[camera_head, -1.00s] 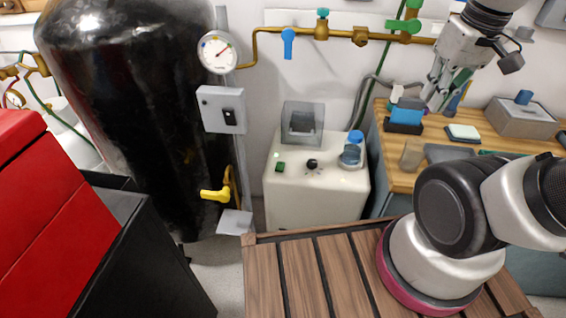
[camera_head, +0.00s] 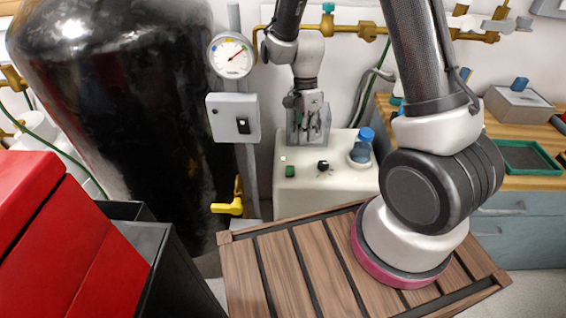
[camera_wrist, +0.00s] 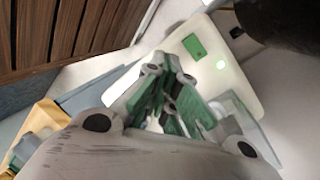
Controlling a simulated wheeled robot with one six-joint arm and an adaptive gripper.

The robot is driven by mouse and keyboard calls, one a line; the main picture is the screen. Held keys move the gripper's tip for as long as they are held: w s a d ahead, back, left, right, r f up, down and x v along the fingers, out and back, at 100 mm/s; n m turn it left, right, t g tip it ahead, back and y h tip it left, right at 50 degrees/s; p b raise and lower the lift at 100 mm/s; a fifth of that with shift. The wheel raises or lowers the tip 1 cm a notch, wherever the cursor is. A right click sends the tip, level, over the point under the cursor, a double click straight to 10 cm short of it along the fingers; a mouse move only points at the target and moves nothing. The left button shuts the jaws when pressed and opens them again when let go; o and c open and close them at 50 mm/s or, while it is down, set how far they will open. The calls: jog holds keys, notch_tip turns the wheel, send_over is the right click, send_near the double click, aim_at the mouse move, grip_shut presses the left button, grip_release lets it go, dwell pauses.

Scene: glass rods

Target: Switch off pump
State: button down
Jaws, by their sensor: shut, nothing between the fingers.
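The pump is a white box (camera_head: 300,195) beyond the wooden slatted top. Its top has a green rectangular switch (camera_head: 290,171), a black knob (camera_head: 323,166) and a small light (camera_head: 283,158). In the wrist view my gripper (camera_wrist: 165,100) is apart from the switch in the picture.
A blue-capped bottle (camera_head: 361,148) stands at the pump's right. A grey wall box with a black switch (camera_head: 243,125) hangs below a gauge (camera_head: 231,55). A yellow valve handle (camera_head: 228,208) and a large black tank (camera_head: 120,110) are at left.

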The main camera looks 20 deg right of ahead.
aim_at(296, 176)
jog(key=w+m, duration=0.1)
jog(key=m, duration=0.1)
jog(key=w+a+m, duration=0.1)
jog(key=m, duration=0.1)
jog(key=w+m+t, duration=0.1)
jog(key=m, duration=0.1)
jog(key=shift+w+a+r+m, duration=0.1)
jog(key=shift+a+m, duration=0.15)
jog(key=shift+m, duration=0.05)
jog(key=f, duration=0.4)
jog(key=s+f, duration=0.1)
jog(key=f, duration=0.4)
jog(key=s+f, duration=0.1)
jog(key=f, duration=0.3)
jog(key=shift+a+f, duration=0.3)
jog(key=shift+f, duration=0.1)
jog(key=shift+s, duration=0.1)
jog(key=shift+s+f, duration=0.15)
jog(key=shift+f, duration=0.2)
